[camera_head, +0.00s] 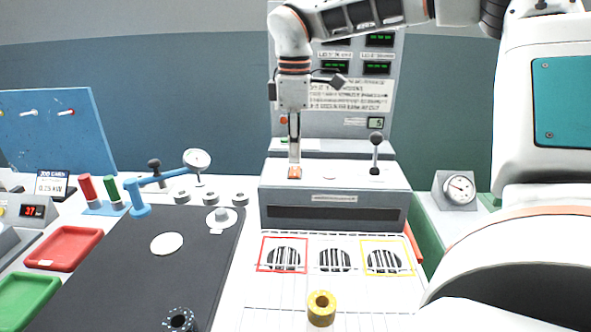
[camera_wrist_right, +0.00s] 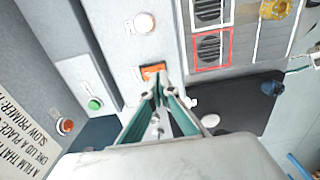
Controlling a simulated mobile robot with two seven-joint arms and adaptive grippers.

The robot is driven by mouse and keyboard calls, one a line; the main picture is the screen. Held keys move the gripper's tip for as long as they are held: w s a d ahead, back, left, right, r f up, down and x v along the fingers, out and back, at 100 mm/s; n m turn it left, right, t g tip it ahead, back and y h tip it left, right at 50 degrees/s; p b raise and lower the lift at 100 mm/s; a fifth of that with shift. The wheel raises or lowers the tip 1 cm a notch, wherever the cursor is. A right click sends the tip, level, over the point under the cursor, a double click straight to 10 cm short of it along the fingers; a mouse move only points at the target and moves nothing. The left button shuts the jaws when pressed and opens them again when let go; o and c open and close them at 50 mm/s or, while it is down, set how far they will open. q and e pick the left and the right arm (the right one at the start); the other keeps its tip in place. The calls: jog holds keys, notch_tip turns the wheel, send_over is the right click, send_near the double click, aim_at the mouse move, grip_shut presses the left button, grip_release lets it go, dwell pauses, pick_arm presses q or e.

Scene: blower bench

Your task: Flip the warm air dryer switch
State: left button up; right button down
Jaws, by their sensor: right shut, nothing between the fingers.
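The grey blower unit (camera_head: 335,190) stands at the middle of the bench, with a dark slot across its front. An orange rocker switch (camera_head: 294,173) sits on its sloped top, left of centre. It also shows in the wrist view (camera_wrist_right: 153,70). My right gripper (camera_head: 294,160) points down from above with its fingers together and empty. Its fingertips (camera_wrist_right: 158,88) are right at the switch, covering part of it; I cannot tell whether they touch it. Which way the switch is tipped is not clear. My left gripper is not in view.
A black-knobbed lever (camera_head: 375,150) stands on the unit, right of the switch. A tall panel (camera_head: 350,100) with green displays rises behind. Grilles in red (camera_head: 284,256) and yellow (camera_head: 387,258) frames and a yellow roll (camera_head: 321,308) lie in front. A dark mat (camera_head: 130,270) is at left.

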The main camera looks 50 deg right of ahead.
aim_at(295, 174)
jog(key=shift+r, duration=2.05)
